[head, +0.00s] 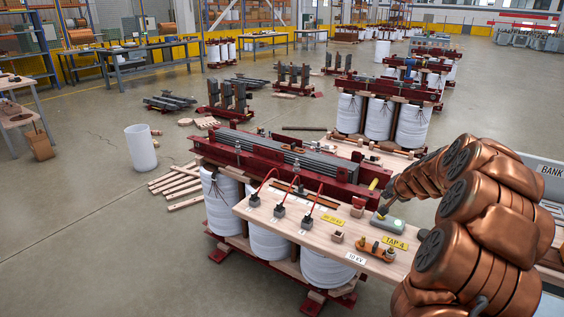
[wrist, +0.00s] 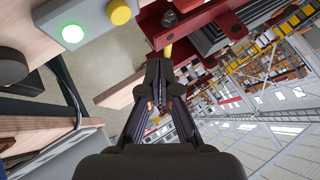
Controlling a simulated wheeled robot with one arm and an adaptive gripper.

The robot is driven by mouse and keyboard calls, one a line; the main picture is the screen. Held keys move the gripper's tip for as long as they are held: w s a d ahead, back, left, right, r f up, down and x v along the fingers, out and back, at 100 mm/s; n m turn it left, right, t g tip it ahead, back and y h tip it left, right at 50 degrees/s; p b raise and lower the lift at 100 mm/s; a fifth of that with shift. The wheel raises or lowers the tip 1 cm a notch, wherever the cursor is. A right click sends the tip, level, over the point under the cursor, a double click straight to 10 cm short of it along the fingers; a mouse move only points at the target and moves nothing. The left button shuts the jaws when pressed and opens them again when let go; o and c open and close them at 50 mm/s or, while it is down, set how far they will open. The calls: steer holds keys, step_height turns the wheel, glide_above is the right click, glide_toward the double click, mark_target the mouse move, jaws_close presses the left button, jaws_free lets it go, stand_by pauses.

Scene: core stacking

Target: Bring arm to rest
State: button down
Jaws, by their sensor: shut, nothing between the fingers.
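My gripper (wrist: 158,72) is shut and empty in the wrist view, its dark fingers together. It points toward the dark red frame of the core assembly (wrist: 190,22). A grey box with a green light (wrist: 72,33) and a yellow button (wrist: 120,12) is to its left. In the head view my copper-coloured arm is bent at the right, over the wooden bench top, and hides part of it. The gripper cannot be made out clearly there. The grey box (head: 390,222) sits on the bench top (head: 240,208) close to the arm.
The nearest core assembly (head: 285,160) with white coils (head: 325,270) stands beside the bench top. Red-wired terminals (head: 279,210) and a tap block (head: 376,250) stand on the top. A white cylinder (head: 140,147) stands on the floor at left. Open floor lies at the lower left.

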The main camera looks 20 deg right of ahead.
steer(key=a+r+n+g+y, duration=0.2)
steer(key=a+n+y, duration=0.25)
steer(key=a, duration=1.85)
steer(key=s+a+n+g+y, duration=0.1)
steer(key=s+a+n+g, duration=0.25)
steer(key=s+a, duration=1)
steer(key=s+a+f+n+g+h, duration=0.1)
steer(key=s+a+n+g, duration=0.25)
steer(key=s, duration=0.95)
steer(key=s+a+n+g+h, duration=0.2)
steer(key=s+a+g, duration=0.15)
steer(key=s, duration=0.85)
step_height(320, 180, up, 18)
steer(key=t+p, duration=0.2)
steer(key=p, duration=1.4)
steer(key=shift+w+a+p, duration=0.15)
steer(key=shift+a+p, duration=0.05)
steer(key=shift+p, duration=0.1)
steer(key=shift+f+m+y, duration=0.1)
steer(key=shift+m+y, duration=0.15)
